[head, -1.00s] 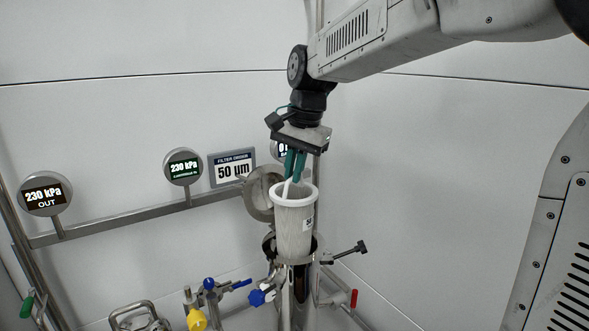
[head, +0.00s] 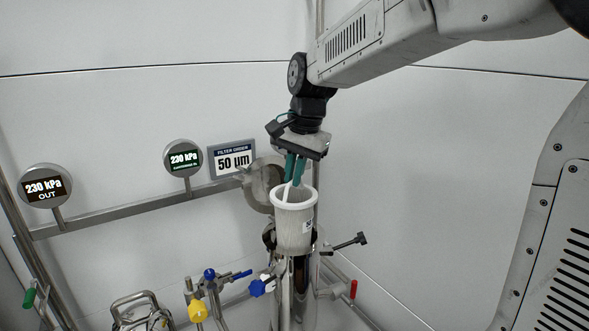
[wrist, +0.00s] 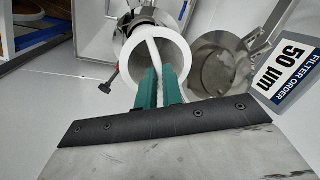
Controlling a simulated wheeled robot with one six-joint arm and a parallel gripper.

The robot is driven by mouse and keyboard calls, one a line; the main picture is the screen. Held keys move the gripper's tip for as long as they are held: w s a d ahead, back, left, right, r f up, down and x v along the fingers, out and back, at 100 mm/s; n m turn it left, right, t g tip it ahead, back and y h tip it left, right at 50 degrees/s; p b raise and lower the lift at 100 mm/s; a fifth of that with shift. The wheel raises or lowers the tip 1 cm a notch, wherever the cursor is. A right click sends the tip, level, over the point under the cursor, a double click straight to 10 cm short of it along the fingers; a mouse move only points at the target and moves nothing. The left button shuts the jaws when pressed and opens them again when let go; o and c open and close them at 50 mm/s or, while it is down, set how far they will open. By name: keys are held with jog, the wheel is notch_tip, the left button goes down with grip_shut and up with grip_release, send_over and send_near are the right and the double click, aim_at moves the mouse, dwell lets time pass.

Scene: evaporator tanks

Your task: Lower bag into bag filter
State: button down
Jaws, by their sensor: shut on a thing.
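My gripper (head: 294,172) is shut on the white handle of the filter bag. I cannot tell how far the bottom has entered. The round lid (head: 262,180) stands open behind the bag. In the wrist view the green fingertips (wrist: 159,88) hold the handle across the bag's ring (wrist: 184,58), and the open lid (wrist: 214,62) lies to its right.
A dark-handled clamp (head: 352,241) sticks out right of the housing. Gauges (head: 45,188) and a "50 um" sign (head: 233,160) sit on a rail at left. Blue and yellow valve handles (head: 198,310) stand lower left. A red handle (head: 353,289) is at lower right.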

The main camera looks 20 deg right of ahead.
aim_at(294, 196)
jog(key=shift+f, duration=1.45)
dwell(0.5)
jog(key=shift+f, duration=4.9)
jog(key=c, duration=1.5)
grip_release()
jog(key=shift+r, duration=0.1)
jog(key=shift+r, duration=3.4)
